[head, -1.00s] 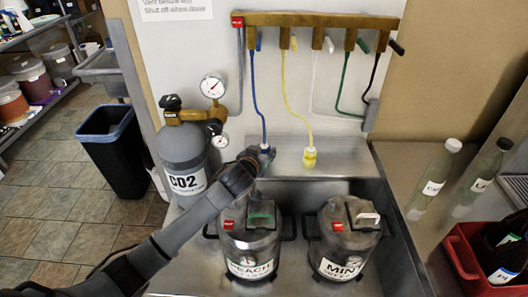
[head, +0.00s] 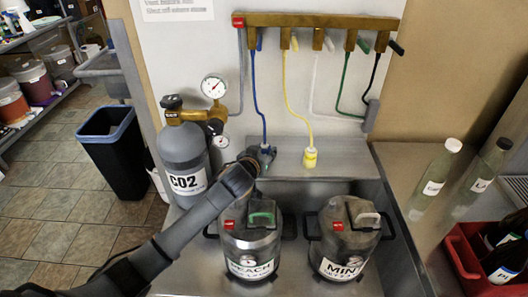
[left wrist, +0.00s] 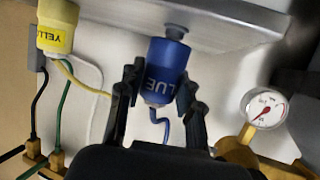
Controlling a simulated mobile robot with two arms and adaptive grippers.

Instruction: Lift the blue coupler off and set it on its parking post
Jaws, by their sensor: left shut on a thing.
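The blue coupler (left wrist: 167,72) hangs on a blue hose (head: 257,100). In the left wrist view, which is upside down, my left gripper (left wrist: 160,100) has its two black fingers closed around it. Its free end meets a short grey post (left wrist: 176,33) on the steel ledge (head: 335,155); whether it is fully seated I cannot tell. In the head view my left gripper (head: 257,157) is at the left part of the ledge, behind the PEACH keg (head: 250,250), and mostly hides the coupler. My right gripper is in neither view.
The yellow coupler (head: 310,158) stands on the ledge to the right. The MINT keg (head: 343,240) stands in the sink. A CO2 cylinder (head: 183,150) with gauges is close left of my gripper. Bottles (head: 435,170) and a red crate (head: 465,258) are at the right.

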